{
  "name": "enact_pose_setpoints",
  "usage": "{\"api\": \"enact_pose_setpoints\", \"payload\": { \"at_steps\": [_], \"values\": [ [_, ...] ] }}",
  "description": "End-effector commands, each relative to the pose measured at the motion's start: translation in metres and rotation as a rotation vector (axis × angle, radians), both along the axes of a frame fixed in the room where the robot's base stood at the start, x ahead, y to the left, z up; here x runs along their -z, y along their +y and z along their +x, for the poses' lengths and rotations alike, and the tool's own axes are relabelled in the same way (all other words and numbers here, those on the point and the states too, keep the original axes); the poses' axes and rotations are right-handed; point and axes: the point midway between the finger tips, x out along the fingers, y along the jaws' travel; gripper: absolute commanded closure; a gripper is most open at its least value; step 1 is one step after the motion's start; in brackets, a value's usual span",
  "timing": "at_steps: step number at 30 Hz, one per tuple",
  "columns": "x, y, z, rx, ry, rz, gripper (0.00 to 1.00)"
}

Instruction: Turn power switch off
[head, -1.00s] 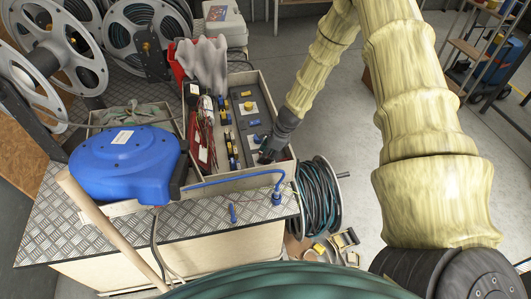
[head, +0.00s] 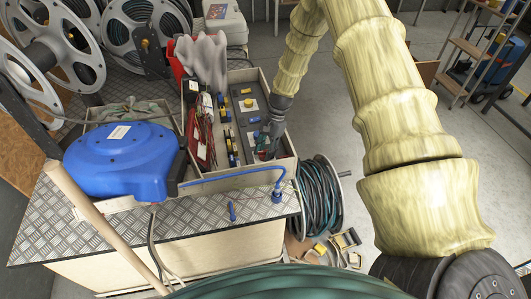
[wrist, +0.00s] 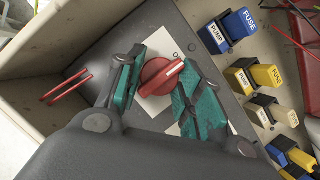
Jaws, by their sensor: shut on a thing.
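The power switch is a red rotary knob (wrist: 160,77) on a white label plate (wrist: 161,43) on a dark grey panel, seen in the wrist view. A pale pointer line on the knob points up and to the right. A partly visible mark on the plate looks like an "O". My gripper (wrist: 159,82) has its teal-padded fingers on either side of the knob, shut on it. In the head view my gripper (head: 265,153) reaches down into the open box at the near end of the panel (head: 251,116), and the knob is mostly hidden there.
Labelled fuse blocks (wrist: 228,30) in blue, yellow and tan lie right of the panel. The box wall (head: 235,182) stands close to my gripper. A blue hose reel (head: 122,160) stands left, and a coiled hose drum (head: 318,198) stands right.

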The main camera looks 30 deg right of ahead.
Motion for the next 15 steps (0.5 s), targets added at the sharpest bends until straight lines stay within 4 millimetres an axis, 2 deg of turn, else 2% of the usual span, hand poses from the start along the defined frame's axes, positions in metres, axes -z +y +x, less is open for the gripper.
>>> {"api": "enact_pose_setpoints", "payload": {
  "at_steps": [6, 15],
  "values": [
    [0.0010, -0.0003, 0.0009, -0.107, -0.001, -0.002, 0.86],
    [0.0004, 0.0001, 0.0005, -0.168, 0.000, -0.001, 0.84]
  ]
}}
